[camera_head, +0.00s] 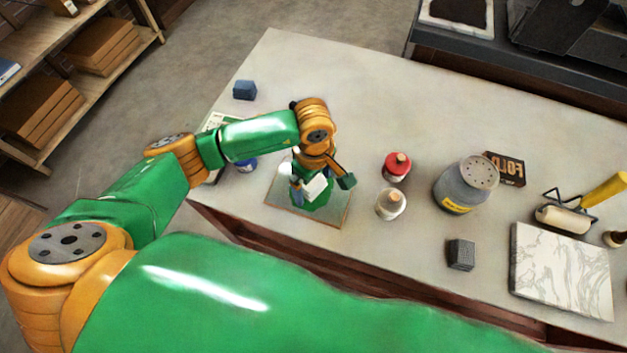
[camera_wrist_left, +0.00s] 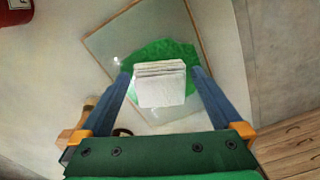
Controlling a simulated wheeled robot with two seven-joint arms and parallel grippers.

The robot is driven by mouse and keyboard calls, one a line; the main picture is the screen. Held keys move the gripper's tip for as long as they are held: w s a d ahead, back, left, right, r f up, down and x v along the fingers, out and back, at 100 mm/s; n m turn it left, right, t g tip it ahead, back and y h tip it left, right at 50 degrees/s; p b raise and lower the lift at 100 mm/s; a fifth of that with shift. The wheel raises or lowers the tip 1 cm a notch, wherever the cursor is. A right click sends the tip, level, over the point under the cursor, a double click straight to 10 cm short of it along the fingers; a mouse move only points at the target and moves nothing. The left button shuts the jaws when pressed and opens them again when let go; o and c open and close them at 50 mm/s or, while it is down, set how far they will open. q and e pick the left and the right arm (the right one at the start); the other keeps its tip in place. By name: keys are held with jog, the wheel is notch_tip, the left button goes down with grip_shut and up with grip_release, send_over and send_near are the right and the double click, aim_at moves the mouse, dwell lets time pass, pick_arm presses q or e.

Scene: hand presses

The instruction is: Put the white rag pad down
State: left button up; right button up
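The white rag pad (camera_head: 315,187) is a small folded white block. In the left wrist view the pad (camera_wrist_left: 161,88) is in front of a green patch (camera_wrist_left: 185,50) on a framed clear plate (camera_wrist_left: 105,38). In the head view the plate (camera_head: 335,212) lies near the table's front edge. My left gripper (camera_head: 320,180) points down over it, its blue fingers (camera_wrist_left: 161,72) either side of the pad with narrow gaps, so it looks open. Whether the pad rests on the green patch is hard to tell. My right gripper is out of view.
Right of the plate stand a red-topped jar (camera_head: 396,168), a white jar (camera_head: 390,205) and a large grey shaker (camera_head: 466,186). Farther right are a grey block (camera_head: 460,254), a roller (camera_head: 565,217) and a marble slab (camera_head: 565,270). A blue block (camera_head: 245,90) is at the back left.

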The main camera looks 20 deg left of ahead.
aim_at(313, 182)
pick_arm(q)
jog(key=shift+r, duration=0.1)
jog(key=shift+r, duration=0.35)
notch_tip(313, 182, up, 12)
jog(key=shift+f+b, duration=0.25)
jog(key=shift+b, duration=0.15)
